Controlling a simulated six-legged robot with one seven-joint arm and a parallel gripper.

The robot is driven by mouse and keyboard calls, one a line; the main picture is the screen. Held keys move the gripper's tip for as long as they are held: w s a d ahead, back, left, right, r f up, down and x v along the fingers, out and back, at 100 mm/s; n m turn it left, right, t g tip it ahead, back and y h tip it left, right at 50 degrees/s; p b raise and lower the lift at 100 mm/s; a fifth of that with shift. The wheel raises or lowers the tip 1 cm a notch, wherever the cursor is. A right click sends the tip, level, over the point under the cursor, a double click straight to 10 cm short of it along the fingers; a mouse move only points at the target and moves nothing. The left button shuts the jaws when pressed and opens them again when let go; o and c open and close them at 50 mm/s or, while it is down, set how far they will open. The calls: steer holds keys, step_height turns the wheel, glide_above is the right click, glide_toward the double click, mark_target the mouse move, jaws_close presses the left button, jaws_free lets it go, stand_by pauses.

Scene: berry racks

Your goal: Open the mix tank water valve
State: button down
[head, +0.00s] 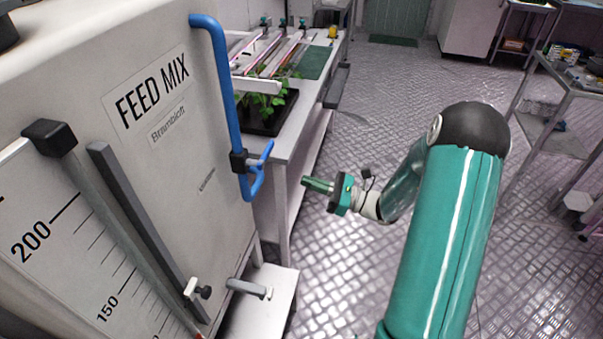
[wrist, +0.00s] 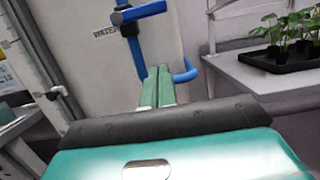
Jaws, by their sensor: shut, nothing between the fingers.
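The mix tank (head: 165,150) is a large cream box marked FEED MIX on the left of the head view. A blue water pipe (head: 222,85) runs down its side to a valve with a blue lever handle (head: 260,158) on a dark body. In the wrist view the blue lever (wrist: 138,12) is at the top, beside a WATER label (wrist: 105,33). My gripper (head: 306,183) is shut and empty, to the right of the valve and a little below it, apart from it in the head view. In the wrist view its fingers (wrist: 157,72) point toward the lower pipe bend.
A grey handle (head: 246,287) sticks out low on the tank, and a sight gauge with a scale (head: 60,235) is on its front. A bench with a black plant tray (head: 268,118) stands behind. The metal floor (head: 350,270) is clear; a rack stands at right.

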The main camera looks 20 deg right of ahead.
steer(key=w+a+r, duration=0.4)
steer(key=a+r, duration=0.2)
steer(key=a, duration=0.1)
steer(key=shift+w, duration=0.25)
steer(key=shift+w, duration=0.1)
steer(key=shift+w+d+r+n+g, duration=0.1)
steer(key=shift+r+n+g, duration=0.25)
steer(key=shift+n, duration=0.55)
steer(key=shift+w+d+r+n+g+y, duration=0.1)
steer(key=shift+r+n+g+y, duration=0.25)
steer(key=shift+n, duration=0.5)
steer(key=shift+w+d+r+n+g+y, duration=0.1)
steer(key=shift+r+n, duration=0.4)
steer(key=shift+n, duration=0.35)
step_height(320, 180, up, 6)
steer(key=n+g, duration=0.4)
steer(key=n, duration=0.9)
glide_above(272, 149)
steer(key=s, duration=0.3)
steer(key=shift+w+d+f+h, duration=0.1)
steer(key=shift+w+d+h, duration=0.1)
steer(key=shift+d+h, duration=0.15)
